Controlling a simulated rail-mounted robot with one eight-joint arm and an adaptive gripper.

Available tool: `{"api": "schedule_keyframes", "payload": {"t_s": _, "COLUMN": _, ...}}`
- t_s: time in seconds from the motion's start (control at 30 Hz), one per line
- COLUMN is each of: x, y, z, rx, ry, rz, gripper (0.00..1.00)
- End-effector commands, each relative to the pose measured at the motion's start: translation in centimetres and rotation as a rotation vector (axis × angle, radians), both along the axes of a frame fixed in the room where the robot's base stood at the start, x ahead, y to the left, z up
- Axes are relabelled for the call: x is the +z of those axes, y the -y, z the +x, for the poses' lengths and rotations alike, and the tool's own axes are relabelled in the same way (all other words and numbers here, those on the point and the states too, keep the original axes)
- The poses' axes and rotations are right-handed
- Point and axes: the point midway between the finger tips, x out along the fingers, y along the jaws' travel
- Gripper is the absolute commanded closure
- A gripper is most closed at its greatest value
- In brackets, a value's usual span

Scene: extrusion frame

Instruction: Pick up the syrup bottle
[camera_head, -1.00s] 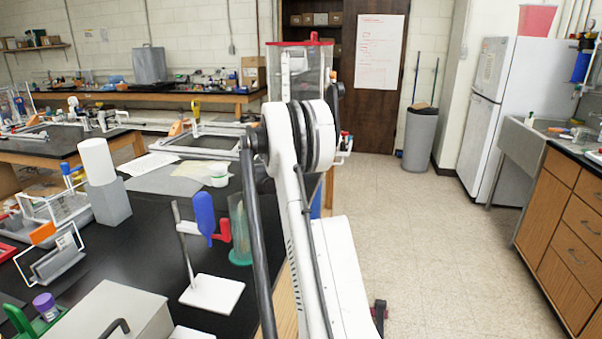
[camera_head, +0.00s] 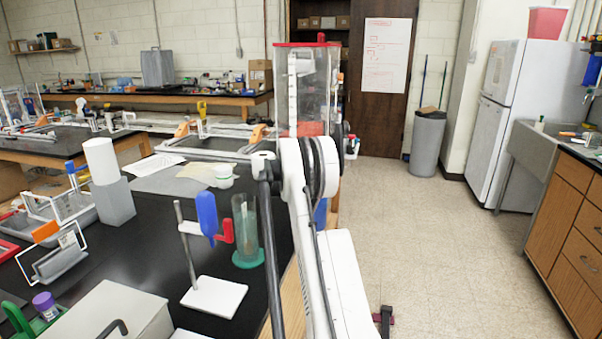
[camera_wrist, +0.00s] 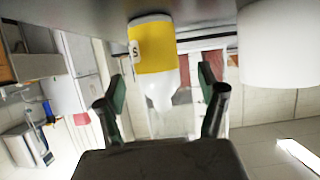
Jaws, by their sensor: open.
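In the wrist view, a bottle with a yellow band (camera_wrist: 153,45) and a small tag marked "S" is the likely syrup bottle. Its part below the band is pale and clear. My gripper (camera_wrist: 163,92) is open, with its two dark green-padded fingers spread on either side of the bottle's pale part in the picture. I cannot tell whether either finger touches it. In the head view I cannot make out the bottle or my gripper.
A large white rounded object (camera_wrist: 282,45) is right of the bottle in the wrist view. In the head view, the black bench holds a blue bottle-shaped item on a stand (camera_head: 207,214), a clear cylinder with green base (camera_head: 246,225) and a grey box (camera_head: 113,318).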

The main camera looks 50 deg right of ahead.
Motion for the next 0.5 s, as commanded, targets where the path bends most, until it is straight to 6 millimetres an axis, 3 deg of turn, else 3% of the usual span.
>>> {"api": "schedule_keyframes", "payload": {"t_s": 0.17, "x": -0.3, "y": 0.8, "z": 0.2, "rx": 0.0, "ry": 0.001, "rz": 0.0, "gripper": 0.28}}
{"api": "schedule_keyframes", "payload": {"t_s": 0.5, "x": -1.7, "y": 4.2, "z": 1.1, "rx": 0.0, "ry": 0.0, "rz": 0.0, "gripper": 0.28}}
